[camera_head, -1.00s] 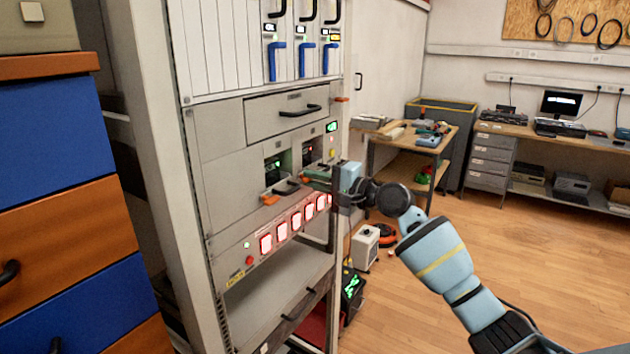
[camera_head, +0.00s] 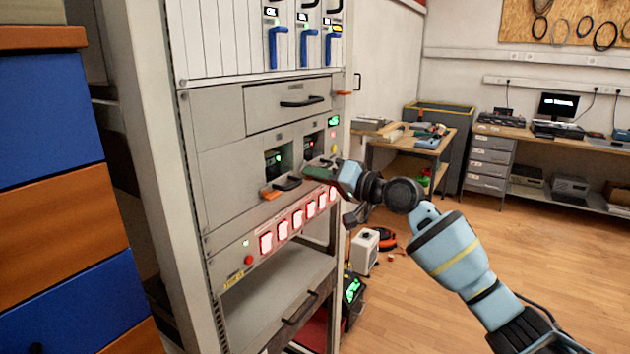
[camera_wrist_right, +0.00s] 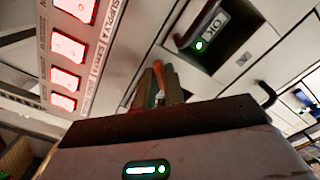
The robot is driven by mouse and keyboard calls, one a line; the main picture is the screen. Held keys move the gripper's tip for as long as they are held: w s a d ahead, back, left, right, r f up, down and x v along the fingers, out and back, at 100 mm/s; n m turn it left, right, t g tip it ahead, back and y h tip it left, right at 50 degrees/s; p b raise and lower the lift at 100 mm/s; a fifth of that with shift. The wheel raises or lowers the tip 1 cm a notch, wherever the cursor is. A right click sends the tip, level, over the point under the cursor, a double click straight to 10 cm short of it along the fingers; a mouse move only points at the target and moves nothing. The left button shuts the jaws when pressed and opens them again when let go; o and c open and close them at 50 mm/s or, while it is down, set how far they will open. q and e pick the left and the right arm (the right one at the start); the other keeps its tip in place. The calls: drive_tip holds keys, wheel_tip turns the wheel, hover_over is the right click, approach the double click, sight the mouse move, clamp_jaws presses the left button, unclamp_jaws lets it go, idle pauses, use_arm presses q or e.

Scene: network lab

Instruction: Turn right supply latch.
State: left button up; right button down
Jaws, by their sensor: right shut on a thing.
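The rack holds two supply units side by side. The right supply (camera_head: 312,146) shows a small red light in its dark window, and the left supply (camera_head: 278,160) shows a green one. The left supply's orange latch (camera_head: 270,195) sticks out below its window. My right gripper (camera_head: 318,173) is at the lower front of the right supply and mostly covers that latch. In the right wrist view an orange latch piece (camera_wrist_right: 158,76) shows at the fingers, and the gripper is shut on it. The latch's exact angle is hidden. My left gripper is not in view.
A row of red-lit switches (camera_head: 297,218) runs just below the supplies. A black handle (camera_head: 288,184) sits beside the left latch. A closed drawer (camera_head: 290,104) is above. A coloured drawer cabinet (camera_head: 50,180) stands at the left. The floor at right is open.

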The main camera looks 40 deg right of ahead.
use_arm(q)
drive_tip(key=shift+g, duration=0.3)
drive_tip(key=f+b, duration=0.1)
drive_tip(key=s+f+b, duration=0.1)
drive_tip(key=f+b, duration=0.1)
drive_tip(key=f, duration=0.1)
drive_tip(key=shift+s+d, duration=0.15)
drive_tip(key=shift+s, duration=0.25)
use_arm(e)
drive_tip(key=n, duration=0.9)
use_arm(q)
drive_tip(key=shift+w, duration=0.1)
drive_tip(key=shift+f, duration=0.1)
use_arm(e)
drive_tip(key=c, duration=1.5)
unclamp_jaws()
use_arm(q)
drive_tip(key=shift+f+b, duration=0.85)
drive_tip(key=shift+b, duration=0.4)
use_arm(e)
drive_tip(key=shift+v, duration=3.9)
